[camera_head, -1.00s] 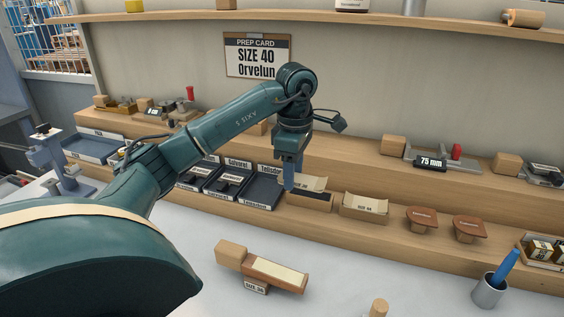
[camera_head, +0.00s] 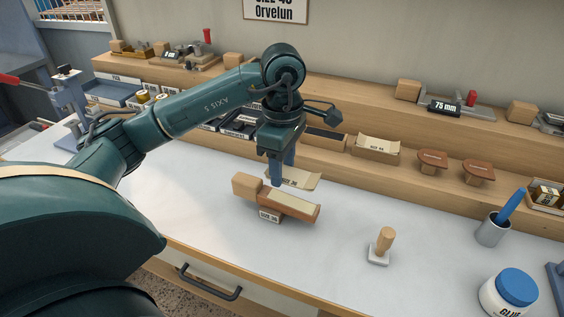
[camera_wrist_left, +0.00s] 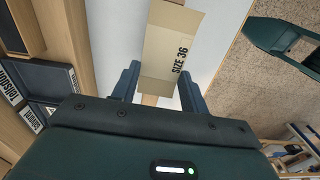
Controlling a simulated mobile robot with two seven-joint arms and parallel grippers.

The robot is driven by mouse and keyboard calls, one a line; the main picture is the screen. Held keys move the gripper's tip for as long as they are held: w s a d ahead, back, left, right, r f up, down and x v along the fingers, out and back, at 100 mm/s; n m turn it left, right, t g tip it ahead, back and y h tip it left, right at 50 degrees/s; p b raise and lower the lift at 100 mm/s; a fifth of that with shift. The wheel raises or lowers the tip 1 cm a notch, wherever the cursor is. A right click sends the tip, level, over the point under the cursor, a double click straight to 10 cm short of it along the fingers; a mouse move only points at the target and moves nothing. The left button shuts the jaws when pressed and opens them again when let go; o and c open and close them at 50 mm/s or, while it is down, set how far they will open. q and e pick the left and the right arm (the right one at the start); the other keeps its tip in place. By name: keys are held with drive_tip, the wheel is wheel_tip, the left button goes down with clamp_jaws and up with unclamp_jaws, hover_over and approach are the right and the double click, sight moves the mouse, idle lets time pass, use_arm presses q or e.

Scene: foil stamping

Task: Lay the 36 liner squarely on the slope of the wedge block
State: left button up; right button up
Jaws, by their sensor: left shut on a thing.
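The size 36 liner (camera_head: 300,178) is a thin tan sheet with curled edges. It is held in my left gripper (camera_head: 279,180) and overlaps the far side of the wedge block in the head view. In the left wrist view the liner (camera_wrist_left: 172,45) shows its "SIZE 36" print and reaches out from between the fingers (camera_wrist_left: 160,72). The wedge block (camera_head: 292,206) is brown wood with a pale top and sits on the white table, a "SIZE 36" tag at its front. My right gripper is not in view.
A pale wooden block (camera_head: 247,186) stands at the wedge's left end. A wooden-handled stamp (camera_head: 382,246), a grey cup (camera_head: 492,230) with a blue tool and a glue jar (camera_head: 510,292) stand to the right.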

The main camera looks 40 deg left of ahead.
sight(282, 198)
use_arm(q)
drive_tip(key=shift+f, duration=0.2)
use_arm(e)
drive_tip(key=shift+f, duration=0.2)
